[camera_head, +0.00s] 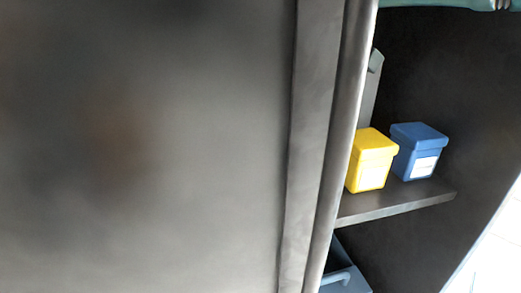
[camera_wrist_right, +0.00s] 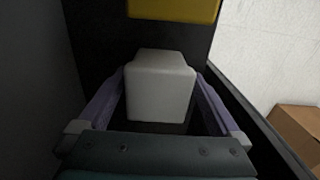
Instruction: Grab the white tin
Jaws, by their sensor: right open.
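The white tin (camera_wrist_right: 160,95) is a pale block with a bevelled top, in the middle of the right wrist view. My right gripper (camera_wrist_right: 160,77) is open, with one purple finger on each side of the tin. A narrow gap seems to show between the tin and each finger; contact is hard to judge. The white tin does not show in the head view. My left gripper is not in view.
A yellow tin (camera_head: 369,163) and a blue tin (camera_head: 417,152) stand side by side on a dark shelf (camera_head: 400,207). A grey cabinet panel (camera_head: 315,130) fills the head view's left side. A brown box (camera_wrist_right: 298,130) sits at the right of the wrist view.

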